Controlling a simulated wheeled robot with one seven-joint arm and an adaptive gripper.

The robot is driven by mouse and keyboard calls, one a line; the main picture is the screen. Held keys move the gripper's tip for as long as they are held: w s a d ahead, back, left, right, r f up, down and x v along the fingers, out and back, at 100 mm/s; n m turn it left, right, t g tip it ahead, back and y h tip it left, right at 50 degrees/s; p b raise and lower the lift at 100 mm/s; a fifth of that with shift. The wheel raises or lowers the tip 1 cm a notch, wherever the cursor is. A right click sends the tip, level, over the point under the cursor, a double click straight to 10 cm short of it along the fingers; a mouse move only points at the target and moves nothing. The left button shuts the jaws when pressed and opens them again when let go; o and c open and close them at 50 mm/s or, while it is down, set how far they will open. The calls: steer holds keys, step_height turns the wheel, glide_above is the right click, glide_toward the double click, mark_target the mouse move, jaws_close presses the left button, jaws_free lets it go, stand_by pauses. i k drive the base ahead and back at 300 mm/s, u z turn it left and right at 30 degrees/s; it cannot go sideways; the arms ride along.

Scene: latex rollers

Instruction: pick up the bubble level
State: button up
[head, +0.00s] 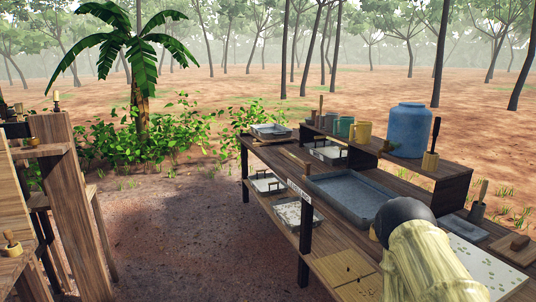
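I cannot make out a bubble level with certainty in the head view. A small thin bar (295,159) lies on the dark wooden workbench (262,152) behind the grey tray, too small to identify. My gripper is not in view. A pale ribbed shape with a dark rounded end rises from the lower right edge and hides part of the bench top behind it.
The bench holds a large grey tray (352,190). Its raised shelf carries a blue barrel (409,130), a yellow mug (361,131) and green mugs (342,126). A wooden rack (75,190) stands at left. Bare ground (190,240) lies between.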

mark_target(297, 161)
steer(key=u, duration=0.1)
steer(key=i, duration=2.75)
steer(key=z, duration=0.25)
steer(key=k, duration=1.3)
steer(key=z, duration=0.35)
steer(key=i, duration=0.5)
steer(key=z, duration=0.05)
